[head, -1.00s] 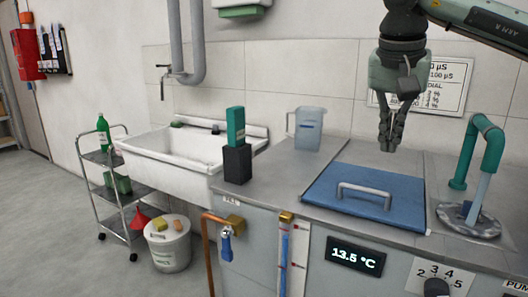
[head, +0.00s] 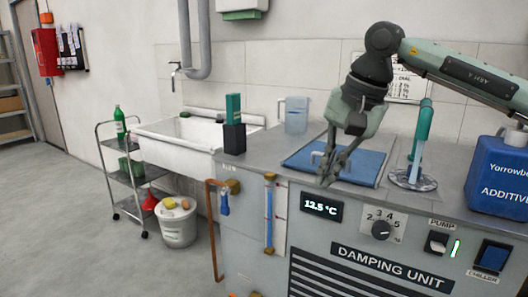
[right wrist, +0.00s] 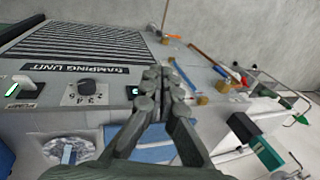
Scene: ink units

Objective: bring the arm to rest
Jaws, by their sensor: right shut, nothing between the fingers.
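My right gripper (head: 327,178) is shut and empty. In the head view it hangs in front of the damping unit's top, over the near left edge of the blue lid (head: 365,166). The right arm comes in from the upper right. In the right wrist view the fingers of the gripper (right wrist: 158,78) meet, with the damping unit's front panel (right wrist: 100,45) beyond them. The gripper hides part of the lid and its handle in the head view. My left gripper does not show in either view.
A teal pipe (head: 420,135) stands right of the lid, and a blue additive canister (head: 498,178) is at the far right. A teal and black block (head: 234,138) and a clear jug (head: 296,115) stand to the left. A sink (head: 175,145) and trolley (head: 125,178) lie further left.

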